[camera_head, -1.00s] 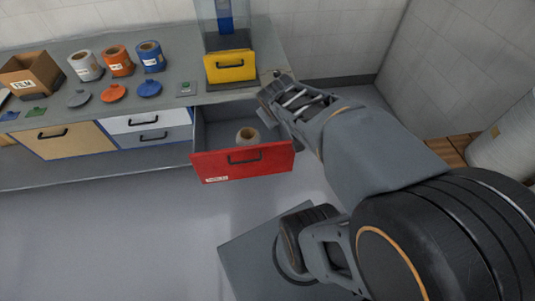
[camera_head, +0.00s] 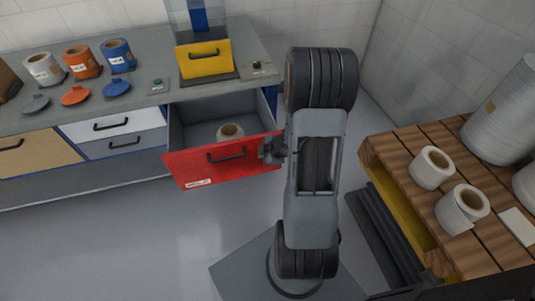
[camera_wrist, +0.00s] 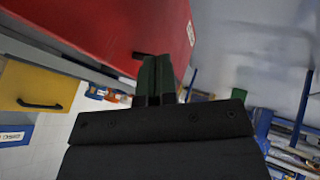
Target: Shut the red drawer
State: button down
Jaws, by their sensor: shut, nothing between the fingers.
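The red drawer (camera_head: 200,163) is pulled out from under the grey bench, with its black handle (camera_head: 227,153) on the front. A film roll (camera_head: 230,130) lies inside it. My gripper (camera_head: 270,149) is at the right end of the drawer front, close to the handle's right side. In the wrist view the shut fingers (camera_wrist: 156,80) are seen next to the red front (camera_wrist: 140,30). They look close to the front, but I cannot tell whether they touch it. The gripper is shut and empty.
A yellow box (camera_head: 204,60) with a handle stands on the bench (camera_head: 150,100) above the drawer. Several film rolls and coloured lids stand to its left. A wooden pallet (camera_head: 400,150) with white rolls is at the right. The floor in front of the drawer is clear.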

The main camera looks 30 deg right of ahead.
aim_at(250, 151)
jog(key=w+f, duration=0.1)
jog(key=w, duration=0.1)
jog(key=w+f, duration=0.2)
jog(key=w, duration=0.1)
jog(key=shift+w+a+f+b, duration=0.1)
jog(key=shift+w+f+b, duration=0.2)
jog(key=shift+f+b, duration=0.1)
jog(key=shift+w+d, duration=0.2)
jog(key=shift+w, duration=0.35)
